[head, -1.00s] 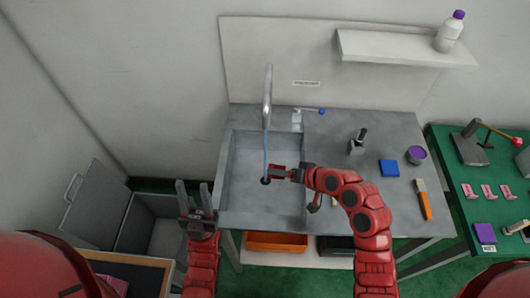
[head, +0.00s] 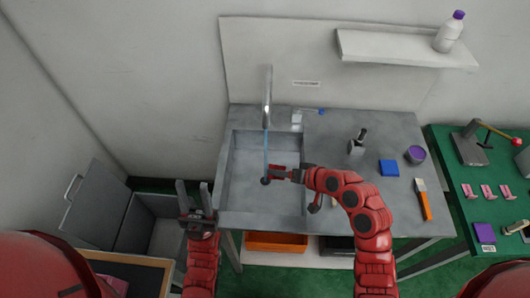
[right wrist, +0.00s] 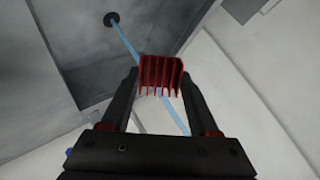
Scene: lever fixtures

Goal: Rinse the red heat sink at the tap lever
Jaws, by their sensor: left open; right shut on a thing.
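The red finned heat sink (head: 277,168) is held over the sink basin (head: 240,195). My right gripper (head: 284,173) is shut on it; the right wrist view shows the heat sink (right wrist: 161,74) between both fingertips. A thin blue water stream (head: 266,145) runs from the tap spout (head: 267,90) down to the dark drain (head: 265,181). In the right wrist view the stream (right wrist: 128,44) lines up with the heat sink; whether it touches is unclear. The tap lever (head: 297,117) stands behind the basin, with a blue tip (head: 321,111). My left gripper (head: 193,198) is open and empty, left of the basin.
A dark fixture (head: 357,142), a blue block (head: 389,168), a purple-topped cup (head: 415,154) and an orange-handled brush (head: 423,200) are on the counter's right. A green table (head: 450,215) is further right. An open grey bin (head: 150,222) is at left.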

